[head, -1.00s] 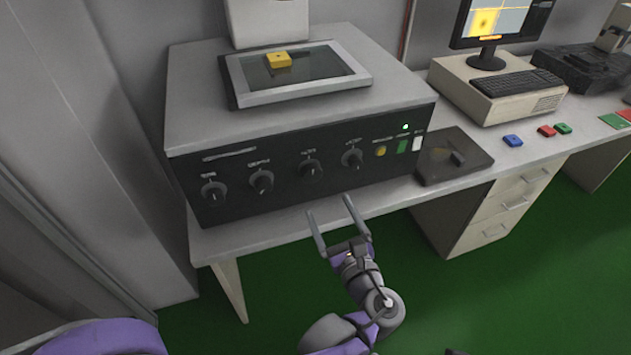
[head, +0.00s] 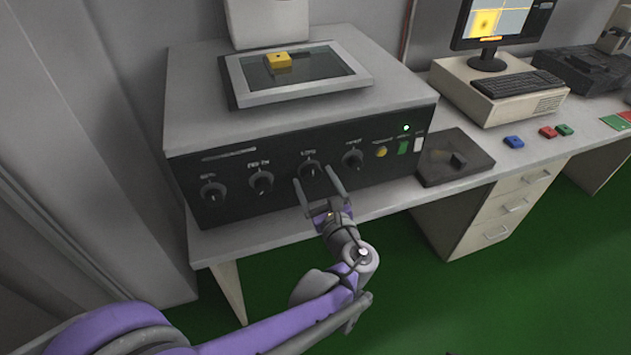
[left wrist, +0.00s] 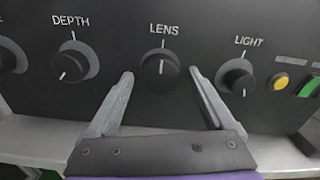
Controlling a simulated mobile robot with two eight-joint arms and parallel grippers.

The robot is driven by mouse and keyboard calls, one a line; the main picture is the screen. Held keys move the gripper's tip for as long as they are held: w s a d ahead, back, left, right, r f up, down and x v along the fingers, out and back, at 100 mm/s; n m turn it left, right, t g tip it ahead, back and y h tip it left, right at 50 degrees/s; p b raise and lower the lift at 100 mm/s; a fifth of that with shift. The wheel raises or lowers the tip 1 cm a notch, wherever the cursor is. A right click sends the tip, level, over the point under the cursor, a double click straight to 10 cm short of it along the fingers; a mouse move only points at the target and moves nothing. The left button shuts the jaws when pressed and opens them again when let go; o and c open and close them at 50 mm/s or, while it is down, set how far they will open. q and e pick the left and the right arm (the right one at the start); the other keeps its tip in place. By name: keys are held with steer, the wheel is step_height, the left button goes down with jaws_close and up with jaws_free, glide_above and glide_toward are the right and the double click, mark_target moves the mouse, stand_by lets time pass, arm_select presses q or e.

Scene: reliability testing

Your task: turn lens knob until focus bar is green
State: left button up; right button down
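The lens knob (left wrist: 160,72) is a round black dial with a white mark, under the label LENS in the left wrist view. In the head view the lens knob (head: 310,168) is the third from the left on the machine's front panel. My left gripper (head: 315,180) is open just in front of it. In the left wrist view its fingers (left wrist: 160,75) point at the panel, one on each side of the knob, with clear gaps. The monitor (head: 497,22) shows a yellow picture with an orange bar below it. My right gripper is not in view.
The depth knob (left wrist: 74,62) and the light knob (left wrist: 236,77) flank the lens knob. A yellow button (left wrist: 281,82) and a green switch (left wrist: 308,87) are farther right. A yellow block (head: 278,61) lies on the machine's top plate. A dark pad (head: 440,170) lies beside the machine.

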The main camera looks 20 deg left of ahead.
arm_select(q)
steer(key=c, duration=1.2)
steer(key=shift+n, duration=0.3)
steer(key=n, duration=0.2)
steer(key=shift+n+p, duration=0.3)
steer(key=shift+p, duration=0.1)
steer(key=n, duration=0.3)
steer(key=shift+n+p, duration=0.3)
steer(key=shift+p, duration=0.1)
steer(key=n, duration=0.3)
steer(key=shift+n+p, duration=0.3)
steer(key=shift+n, duration=1.9)
steer(key=shift+p, duration=0.3)
